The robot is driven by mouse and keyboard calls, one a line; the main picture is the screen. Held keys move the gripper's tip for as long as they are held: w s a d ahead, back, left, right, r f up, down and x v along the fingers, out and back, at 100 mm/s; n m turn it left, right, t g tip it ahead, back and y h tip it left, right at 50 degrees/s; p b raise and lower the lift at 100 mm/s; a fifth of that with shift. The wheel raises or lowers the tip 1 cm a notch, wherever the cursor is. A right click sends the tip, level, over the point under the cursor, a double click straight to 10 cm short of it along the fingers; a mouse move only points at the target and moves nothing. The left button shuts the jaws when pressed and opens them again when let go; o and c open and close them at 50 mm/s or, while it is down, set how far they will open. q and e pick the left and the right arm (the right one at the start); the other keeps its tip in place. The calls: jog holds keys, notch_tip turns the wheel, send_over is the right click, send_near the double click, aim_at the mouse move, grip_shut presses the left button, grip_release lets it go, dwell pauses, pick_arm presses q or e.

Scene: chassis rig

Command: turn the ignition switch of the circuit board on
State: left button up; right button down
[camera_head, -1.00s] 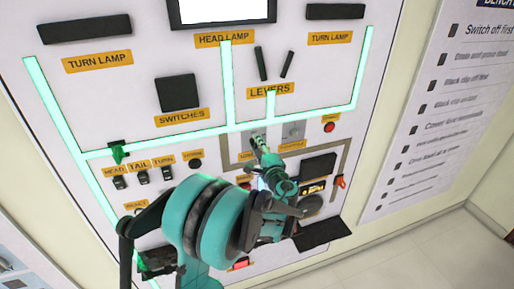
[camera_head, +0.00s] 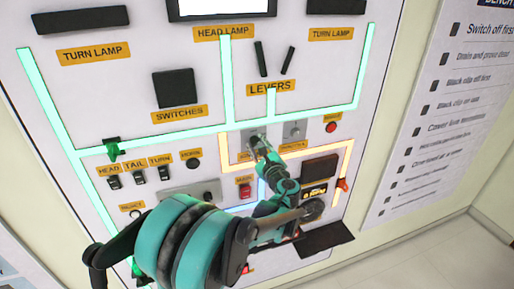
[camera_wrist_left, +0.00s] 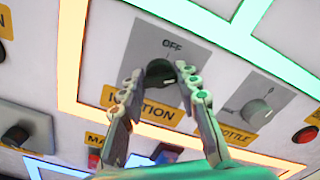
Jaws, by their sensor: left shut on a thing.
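The circuit board (camera_head: 135,75) is an upright white panel with black parts, yellow labels and glowing lines. The ignition switch (camera_wrist_left: 160,72) is a dark round knob on a grey plate under the word OFF, above the yellow IGNITION label (camera_wrist_left: 143,104). My left gripper (camera_wrist_left: 158,80) is shut on the knob, one finger on each side of it. In the head view my left gripper (camera_head: 257,143) reaches the ignition plate and hides most of the knob. My right gripper is not in view.
The throttle knob (camera_wrist_left: 257,113) is close on the right of the ignition plate. A red main switch (camera_head: 245,191) sits below. A red button (camera_head: 331,127) and a black shelf (camera_head: 324,238) are at the right. A checklist sheet (camera_head: 433,120) hangs on the wall.

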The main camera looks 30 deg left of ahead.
pick_arm(q)
jog(key=shift+m, duration=0.6)
jog(key=o, duration=1.1)
jog(key=v, duration=1.2)
